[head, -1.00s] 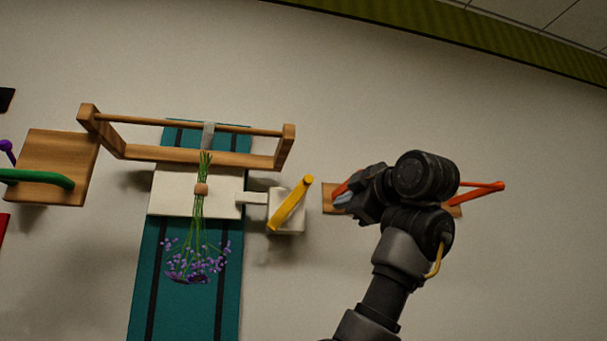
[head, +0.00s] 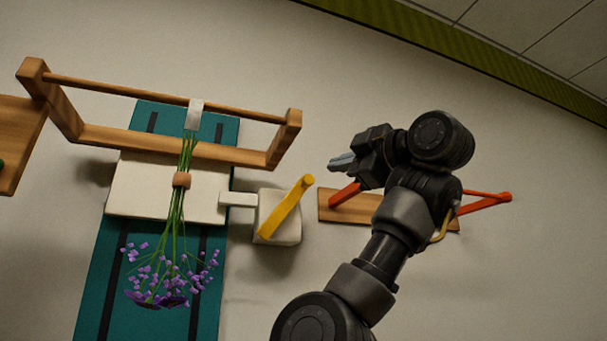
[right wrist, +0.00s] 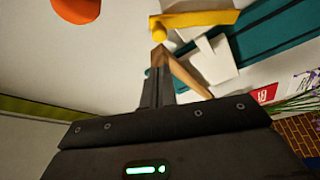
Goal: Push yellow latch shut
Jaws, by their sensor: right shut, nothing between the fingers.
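The yellow latch (head: 286,208) is a bar on a small white block (head: 283,232), slanting up to the right in the head view. A white tongue (head: 238,199) joins this block to the white plate behind the flower stems. The latch also shows at the top of the right wrist view (right wrist: 196,20). My right gripper (head: 338,164) is shut and empty, up and to the right of the latch and apart from it. Its fingers (right wrist: 157,88) point toward the latch area in the wrist view. My left gripper is not in view.
A bouquet with purple flowers (head: 165,280) hangs head down before a teal panel (head: 90,290). A wooden rack (head: 165,148) juts out above. A wooden board (head: 350,207) with red-orange pegs is behind my right arm. Bare wall lies between latch and gripper.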

